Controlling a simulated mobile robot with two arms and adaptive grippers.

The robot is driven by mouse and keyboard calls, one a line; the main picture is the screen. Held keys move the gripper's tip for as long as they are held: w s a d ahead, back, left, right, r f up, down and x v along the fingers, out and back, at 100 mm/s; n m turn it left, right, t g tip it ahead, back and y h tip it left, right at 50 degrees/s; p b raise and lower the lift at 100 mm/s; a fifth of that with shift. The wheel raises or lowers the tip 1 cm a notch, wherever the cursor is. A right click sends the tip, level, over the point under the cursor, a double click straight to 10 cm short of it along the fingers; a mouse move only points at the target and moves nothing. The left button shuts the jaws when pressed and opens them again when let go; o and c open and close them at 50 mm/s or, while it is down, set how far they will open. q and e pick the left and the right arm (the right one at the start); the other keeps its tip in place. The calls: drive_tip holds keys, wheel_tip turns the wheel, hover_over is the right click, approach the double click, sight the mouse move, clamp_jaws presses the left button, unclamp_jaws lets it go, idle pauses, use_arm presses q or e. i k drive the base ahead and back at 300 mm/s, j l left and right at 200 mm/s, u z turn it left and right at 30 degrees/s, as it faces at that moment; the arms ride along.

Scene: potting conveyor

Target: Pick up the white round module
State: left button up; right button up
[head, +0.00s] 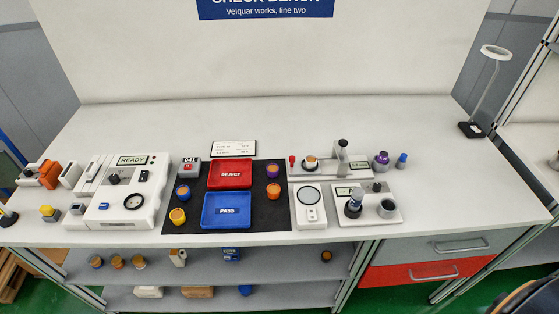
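A small round part with a white side and an orange-brown top (311,162) stands on the grey-white press fixture (330,174) at the centre right of the bench; it is the only round part here that looks white. It sits between a red knob (292,160) and a dark upright post with a clamp (342,155). It is small, so its exact seating cannot be told.
A black mat (255,194) holds a red REJECT tray (230,185), a blue PASS tray (204,211) and several coloured round parts. A white READY machine (125,213) stands left. A white scale (298,215) and a second fixture (394,212) stand in front. The bench's back is clear.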

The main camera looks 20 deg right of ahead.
sight(311, 161)
drive_tip(key=j+z, duration=0.2)
drive_tip(key=z, duration=0.25)
drive_tip(key=j+z, duration=0.2)
drive_tip(key=z, duration=0.25)
drive_tip(key=j+z, duration=0.2)
drive_tip(key=z, duration=0.25)
